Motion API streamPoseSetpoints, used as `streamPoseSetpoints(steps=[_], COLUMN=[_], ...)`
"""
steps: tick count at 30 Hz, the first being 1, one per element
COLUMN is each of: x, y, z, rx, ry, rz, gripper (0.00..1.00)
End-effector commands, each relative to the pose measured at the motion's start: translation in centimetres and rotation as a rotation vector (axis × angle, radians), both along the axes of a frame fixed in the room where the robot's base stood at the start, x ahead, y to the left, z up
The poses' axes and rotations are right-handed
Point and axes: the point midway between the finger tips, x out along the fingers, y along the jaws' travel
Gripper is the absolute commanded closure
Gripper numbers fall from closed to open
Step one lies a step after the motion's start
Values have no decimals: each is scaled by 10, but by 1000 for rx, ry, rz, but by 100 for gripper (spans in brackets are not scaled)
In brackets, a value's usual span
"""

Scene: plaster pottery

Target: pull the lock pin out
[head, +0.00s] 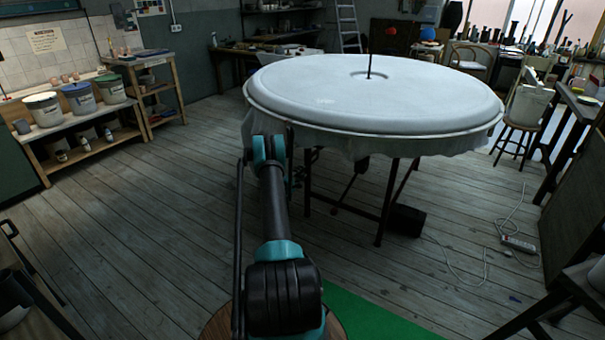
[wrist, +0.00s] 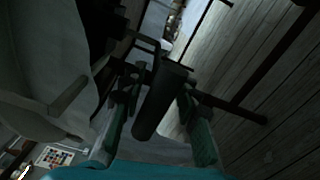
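A big white draped round table (head: 375,95) stands ahead in the head view. A thin dark upright rod (head: 370,66) rises from the ring at its centre. My arm reaches to the table's near edge, and my gripper's fingers are hidden in that view. In the wrist view my gripper (wrist: 158,95) is under the table's side, its two green fingers spread apart. A dark thick cylinder (wrist: 158,102) lies between them, tilted. I cannot tell whether either finger touches it, or whether this cylinder or the rod is the lock pin.
Dark table legs (head: 383,205) and a black box (head: 406,221) are under the table. A shelf with buckets (head: 80,97) is at the left. A power strip (head: 517,244) and cable lie on the floor at the right. The wooden floor between is mostly free.

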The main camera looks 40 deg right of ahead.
Motion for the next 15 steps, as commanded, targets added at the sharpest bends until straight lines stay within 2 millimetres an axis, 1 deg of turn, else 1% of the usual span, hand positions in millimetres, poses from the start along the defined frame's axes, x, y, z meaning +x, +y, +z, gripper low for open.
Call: streamPoseSetpoints(steps=[1,3,9,15], x=[-2,-7,-18,-24], y=[9,20,47,58], z=[0,0,0,0], rx=[0,0,1,0], ry=[0,0,0,0], rz=[3,4,4,1], gripper=[69,69,69,69])
